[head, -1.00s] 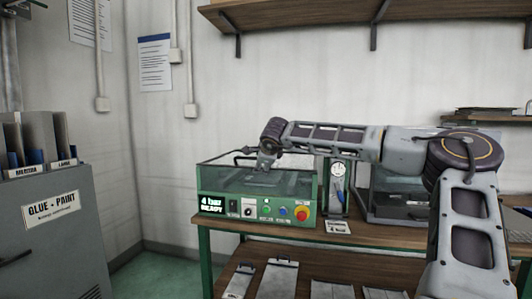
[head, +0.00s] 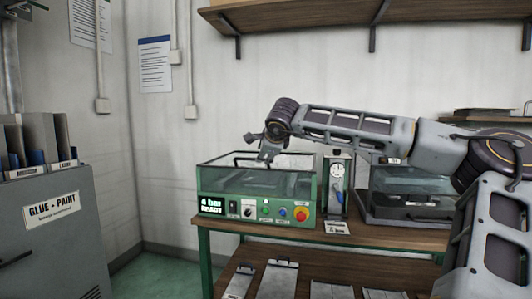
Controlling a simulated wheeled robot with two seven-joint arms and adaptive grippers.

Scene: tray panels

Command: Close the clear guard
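A green machine (head: 225,209) stands on the bench, with a display, knobs and a red button on its front. Its clear guard (head: 235,180) has see-through walls and a dark handle (head: 236,158) on top. The guard looks level over the machine, but I cannot tell whether it is fully seated. My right gripper (head: 258,149) comes in from the right, small and dark, just above the guard and close to the handle. I cannot tell whether it touches the handle or how far its fingers are apart. My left gripper is not in view.
A gauge unit (head: 338,182) stands right of the machine. A second clear-sided box (head: 405,185) with a dark handle is farther right, partly behind my arm. A shelf (head: 300,14) hangs above. A grey file cabinet (head: 60,235) stands at left.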

